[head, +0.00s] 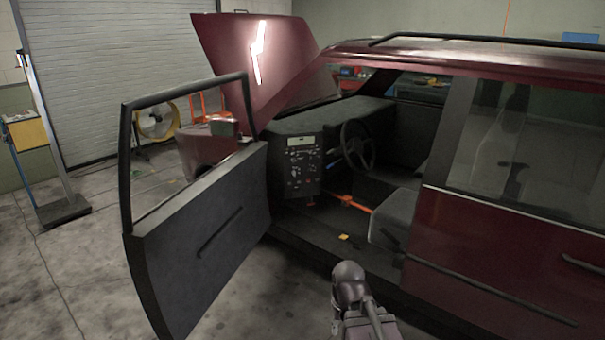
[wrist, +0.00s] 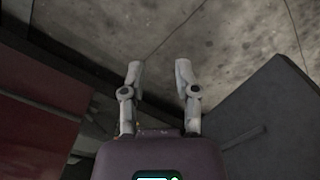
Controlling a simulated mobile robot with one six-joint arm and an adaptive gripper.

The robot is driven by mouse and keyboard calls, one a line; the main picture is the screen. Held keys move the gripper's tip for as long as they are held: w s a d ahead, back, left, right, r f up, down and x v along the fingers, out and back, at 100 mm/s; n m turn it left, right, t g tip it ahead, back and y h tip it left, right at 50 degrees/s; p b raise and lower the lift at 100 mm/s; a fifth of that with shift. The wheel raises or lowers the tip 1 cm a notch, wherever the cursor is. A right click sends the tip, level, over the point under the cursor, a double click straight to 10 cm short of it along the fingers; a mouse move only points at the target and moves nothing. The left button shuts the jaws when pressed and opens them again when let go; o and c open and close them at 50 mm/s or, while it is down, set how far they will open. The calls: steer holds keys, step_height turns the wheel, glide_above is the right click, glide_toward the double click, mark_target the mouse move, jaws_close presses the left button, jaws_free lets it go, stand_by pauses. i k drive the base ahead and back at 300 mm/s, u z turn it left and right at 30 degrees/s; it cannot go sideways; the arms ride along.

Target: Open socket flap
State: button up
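I cannot make out a socket flap in either view. A small orange-yellow piece (head: 343,237) lies on the dark floor of the car by the open door; I cannot tell what it is. My gripper (wrist: 159,69) is open in the wrist view, with its two fingers apart and nothing between them. Bare concrete shows beyond the fingertips.
The dark red car (head: 480,235) stands with its near door (head: 205,245) swung wide open and its hood (head: 250,60) raised. The dark console (head: 300,165), steering wheel (head: 357,145) and an orange bar (head: 350,203) are inside. Free concrete floor lies left of the door.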

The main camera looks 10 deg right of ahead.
mark_target(297, 193)
steer(key=u, duration=0.35)
steer(key=i, duration=2.65)
steer(key=z, duration=0.1)
